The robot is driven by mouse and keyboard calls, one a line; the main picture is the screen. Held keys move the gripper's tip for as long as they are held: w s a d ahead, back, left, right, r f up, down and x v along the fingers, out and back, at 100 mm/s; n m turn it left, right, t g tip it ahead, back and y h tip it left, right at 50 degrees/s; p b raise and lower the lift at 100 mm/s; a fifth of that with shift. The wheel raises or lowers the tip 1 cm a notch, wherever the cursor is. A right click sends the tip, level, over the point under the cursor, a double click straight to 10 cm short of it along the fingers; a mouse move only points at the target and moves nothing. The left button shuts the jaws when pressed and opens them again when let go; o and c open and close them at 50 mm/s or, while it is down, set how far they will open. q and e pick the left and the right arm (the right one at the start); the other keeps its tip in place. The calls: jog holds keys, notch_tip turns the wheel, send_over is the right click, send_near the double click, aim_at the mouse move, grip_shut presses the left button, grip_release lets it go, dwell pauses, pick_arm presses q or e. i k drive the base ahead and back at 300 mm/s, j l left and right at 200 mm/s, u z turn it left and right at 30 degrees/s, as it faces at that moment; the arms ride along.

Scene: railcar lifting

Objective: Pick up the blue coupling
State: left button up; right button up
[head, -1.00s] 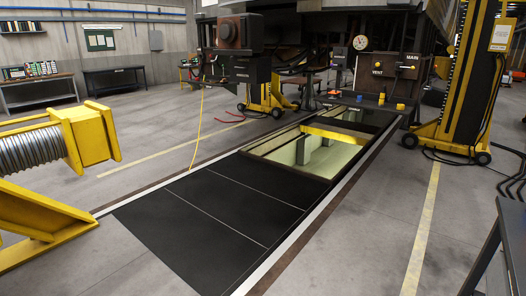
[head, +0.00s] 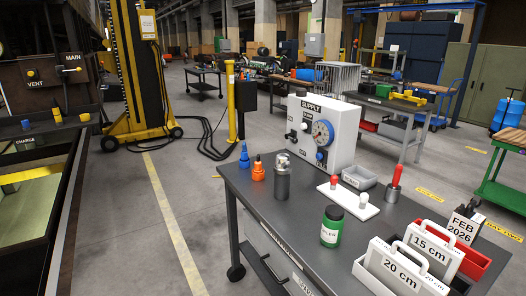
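A small blue coupling (head: 244,156) stands upright at the far left corner of the dark grey cart top (head: 290,235). Its base is wider than its narrow top. An orange coupling (head: 258,170) of similar shape stands just to its right and nearer. Neither of my grippers shows in the head view.

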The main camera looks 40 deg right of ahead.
aim_at(244, 156)
jog(key=i+z, duration=0.45)
jog(key=i, duration=1.1)
jog(key=i+z, duration=0.2)
jog(key=i, duration=0.25)
jog(key=i+j+z, duration=0.25)
jog(key=i, duration=0.15)
jog(key=i+j+z, duration=0.2)
jog(key=i, duration=0.25)
jog(key=l, duration=0.1)
